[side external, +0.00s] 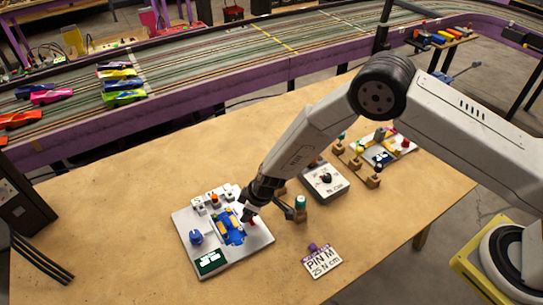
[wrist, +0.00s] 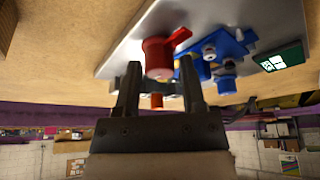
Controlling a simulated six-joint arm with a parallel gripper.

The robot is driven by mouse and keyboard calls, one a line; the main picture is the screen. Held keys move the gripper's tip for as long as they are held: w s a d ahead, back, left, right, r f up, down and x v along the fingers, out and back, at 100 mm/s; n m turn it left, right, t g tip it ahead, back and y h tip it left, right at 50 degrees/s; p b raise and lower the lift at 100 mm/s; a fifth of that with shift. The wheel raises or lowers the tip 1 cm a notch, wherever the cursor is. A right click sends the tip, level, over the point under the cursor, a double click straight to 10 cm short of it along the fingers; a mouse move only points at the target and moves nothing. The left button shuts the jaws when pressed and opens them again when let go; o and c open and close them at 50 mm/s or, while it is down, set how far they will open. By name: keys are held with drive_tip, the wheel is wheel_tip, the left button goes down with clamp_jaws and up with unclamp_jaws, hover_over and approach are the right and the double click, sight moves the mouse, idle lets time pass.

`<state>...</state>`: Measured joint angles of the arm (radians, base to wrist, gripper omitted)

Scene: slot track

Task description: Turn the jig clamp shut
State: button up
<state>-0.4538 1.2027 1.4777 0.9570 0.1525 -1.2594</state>
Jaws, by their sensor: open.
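The jig is a light grey plate (side external: 258,243) on the wooden table, holding a blue chassis-like part (side external: 231,227). In the wrist view the plate (wrist: 125,57) crosses the top, and the blue part (wrist: 226,45) sits right of a red clamp (wrist: 157,58). The clamp has a round body and a short lever (wrist: 179,36) pointing up and right. My gripper (side external: 248,214) is over the plate's right side, mostly hiding the clamp in the side view. In the wrist view my gripper (wrist: 160,66) is open, one finger either side of the clamp body; contact cannot be told.
A dark green label (side external: 210,262) and a blue knob (side external: 196,238) are on the plate. A teal-topped post (side external: 300,207) and a grey dial box (side external: 324,181) stand to the right. A white sign (side external: 321,262) lies in front. The table's front left is clear.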

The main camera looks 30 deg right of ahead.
drive_tip(key=shift+w+a+f, duration=0.1)
drive_tip(key=shift+f, duration=0.25)
clamp_jaws()
drive_tip(key=shift+m+h, duration=0.3)
drive_tip(key=shift+m, duration=0.5)
unclamp_jaws()
drive_tip(key=shift+r, duration=0.15)
